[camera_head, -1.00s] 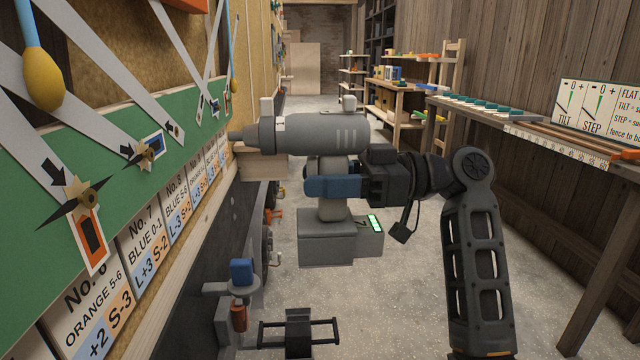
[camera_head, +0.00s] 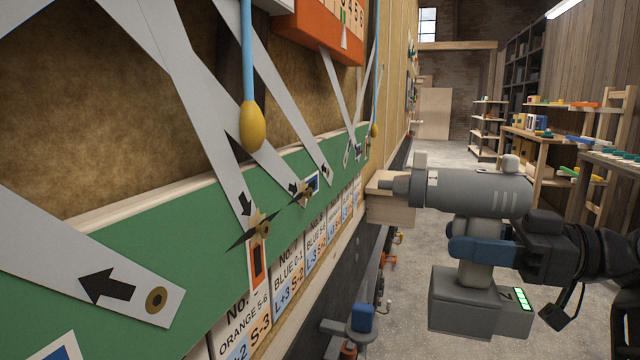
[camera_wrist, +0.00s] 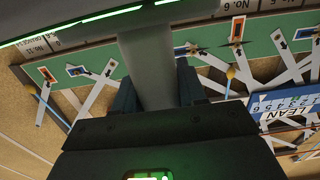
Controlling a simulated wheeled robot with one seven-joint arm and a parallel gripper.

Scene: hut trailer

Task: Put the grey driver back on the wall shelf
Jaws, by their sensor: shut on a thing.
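The grey driver (camera_head: 476,193) is upright in the head view, its nose pointing left and its battery base (camera_head: 466,302) low with a green light. My gripper (camera_head: 480,249) is shut on its handle, blue fingers around it. In the wrist view the grey handle (camera_wrist: 147,65) stands between my blue fingers (camera_wrist: 152,90). A light wooden ledge or block (camera_head: 389,204) juts from the left wall behind the driver's nose; I cannot tell whether it is the wall shelf or whether they touch.
The left wall carries a green board (camera_head: 210,260) with pale slanted strips, arrows and number cards. Yellow-ended blue cords (camera_head: 252,125) hang before it. An orange box (camera_head: 325,28) is above. Shelves and benches (camera_head: 540,140) stand at the right. The aisle floor (camera_head: 440,150) is clear farther back.

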